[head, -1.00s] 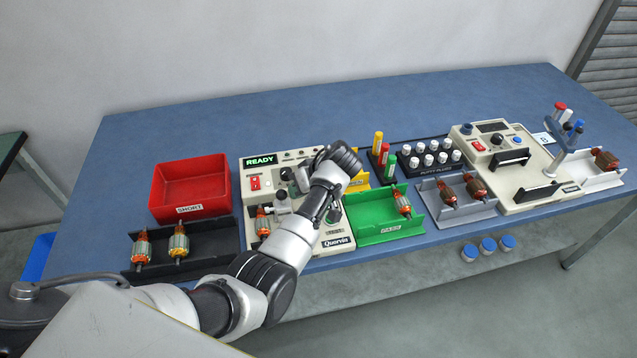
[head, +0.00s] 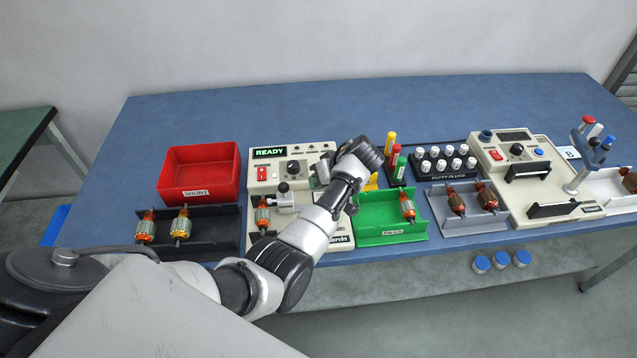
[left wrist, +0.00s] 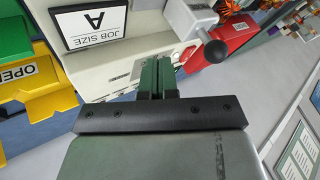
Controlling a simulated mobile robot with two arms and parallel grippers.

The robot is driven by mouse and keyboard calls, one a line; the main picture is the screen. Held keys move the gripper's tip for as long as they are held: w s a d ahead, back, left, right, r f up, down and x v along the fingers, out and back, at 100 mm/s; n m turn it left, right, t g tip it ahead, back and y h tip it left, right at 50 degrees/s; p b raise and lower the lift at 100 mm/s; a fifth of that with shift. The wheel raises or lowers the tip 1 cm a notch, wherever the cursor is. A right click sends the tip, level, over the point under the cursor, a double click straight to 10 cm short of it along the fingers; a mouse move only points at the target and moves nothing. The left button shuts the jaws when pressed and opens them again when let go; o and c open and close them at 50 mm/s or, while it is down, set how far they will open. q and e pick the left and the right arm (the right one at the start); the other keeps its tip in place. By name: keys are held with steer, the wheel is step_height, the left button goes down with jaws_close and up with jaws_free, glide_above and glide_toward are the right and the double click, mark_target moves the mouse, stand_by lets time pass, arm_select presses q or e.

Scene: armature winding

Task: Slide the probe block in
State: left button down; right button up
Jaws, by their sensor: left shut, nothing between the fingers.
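The cream tester (head: 262,184) stands at the bench front with its READY display lit. A grey probe block (head: 287,200) with a dark-topped knob sits on it, just right of an armature (head: 262,216). In the left wrist view, a pale block (left wrist: 188,18) with a rod and dark ball end lies beyond the fingertips; I take it for the probe block. My left gripper (head: 321,176) is over the tester's right part, its fingertips mostly hidden in the head view. In the left wrist view its fingers (left wrist: 156,70) are together and empty. My right gripper is not in view.
A red SHORT bin (head: 198,194) and a black tray (head: 215,228) with two armatures are left of the tester. The green PASS tray (head: 385,228) is on its right. The yellow OPEN bin (left wrist: 35,85) and a JOB SIZE A card (left wrist: 92,22) show in the left wrist view.

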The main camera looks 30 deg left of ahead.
arm_select(q)
steer(key=b+v, duration=0.2)
steer(key=v, duration=0.7)
steer(key=shift+s+a+r, duration=0.2)
steer(key=shift+s+a, duration=0.05)
steer(key=shift+a, duration=0.05)
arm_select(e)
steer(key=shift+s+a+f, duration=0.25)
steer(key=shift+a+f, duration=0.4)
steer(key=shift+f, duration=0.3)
